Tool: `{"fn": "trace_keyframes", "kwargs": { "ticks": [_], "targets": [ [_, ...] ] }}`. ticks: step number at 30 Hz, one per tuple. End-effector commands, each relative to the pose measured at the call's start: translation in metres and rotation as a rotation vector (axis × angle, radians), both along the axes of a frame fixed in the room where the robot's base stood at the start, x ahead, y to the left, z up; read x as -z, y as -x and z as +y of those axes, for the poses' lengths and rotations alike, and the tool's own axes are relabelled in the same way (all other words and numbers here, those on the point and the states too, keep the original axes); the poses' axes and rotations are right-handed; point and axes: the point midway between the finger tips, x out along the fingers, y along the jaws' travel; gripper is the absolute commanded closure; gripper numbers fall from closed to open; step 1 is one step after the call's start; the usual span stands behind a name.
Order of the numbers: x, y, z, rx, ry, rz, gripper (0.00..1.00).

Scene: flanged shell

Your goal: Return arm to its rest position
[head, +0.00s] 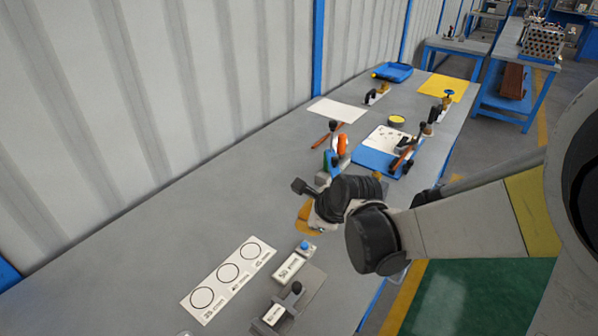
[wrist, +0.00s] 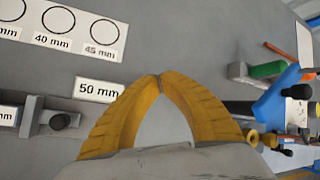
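My gripper (head: 304,214) is low over the grey workbench (head: 130,240), and its yellow fingers are partly hidden behind my dark wrist in the head view. In the wrist view the two curved fingers of my gripper (wrist: 159,76) meet at their tips. Only bare grey bench shows in the gap between them, so it is shut and empty. My arm reaches in from the right of the head view over the bench's front edge. The flanged shell cannot be made out in either view.
A white card with circles (head: 228,280), a "50 mm" label (head: 288,268) and a small clamp fixture (head: 296,289) lie nearby. Tools crowd around a blue mat (head: 374,160) beyond the gripper. A blue tray (head: 393,72) stands farther back. The bench is clear on the left, beside the wall.

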Motion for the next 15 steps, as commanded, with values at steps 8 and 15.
{"fn": "trace_keyframes", "kwargs": {
  "ticks": [8, 15],
  "targets": [
    [-0.027, 0.019, -0.025, -0.161, 0.156, -0.08, 1.0],
    [-0.079, 0.083, -0.086, -0.635, 0.601, -0.249, 1.0]
  ]
}}
